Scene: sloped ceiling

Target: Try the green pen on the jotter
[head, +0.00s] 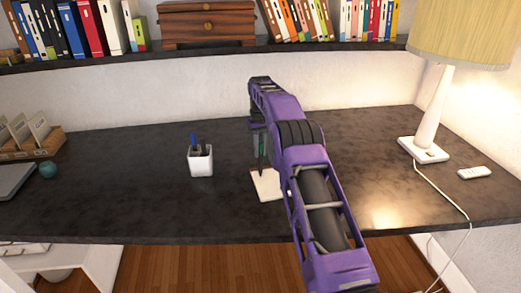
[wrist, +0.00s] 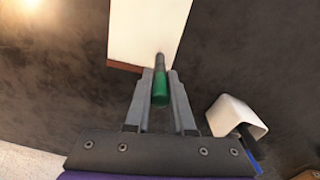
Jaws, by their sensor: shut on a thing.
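The green pen (wrist: 160,92) is held between the fingers of my gripper (wrist: 160,80), its dark end pointing at the jotter. In the head view the pen (head: 262,152) hangs roughly upright below my gripper (head: 259,140). The jotter (head: 266,186) is a small pale pad lying on the dark desk under the pen, partly hidden by my arm. In the wrist view the jotter (wrist: 140,30) shows as a white page with a reddish-brown edge. The pen's lower end overlaps the page; I cannot tell whether it touches.
A white pen cup (head: 201,162) with blue and dark pens stands left of the jotter. A lamp (head: 424,148) and a small white remote (head: 475,172) are at the right. A teal ball (head: 48,169) and card box (head: 30,145) are far left. The desk between is clear.

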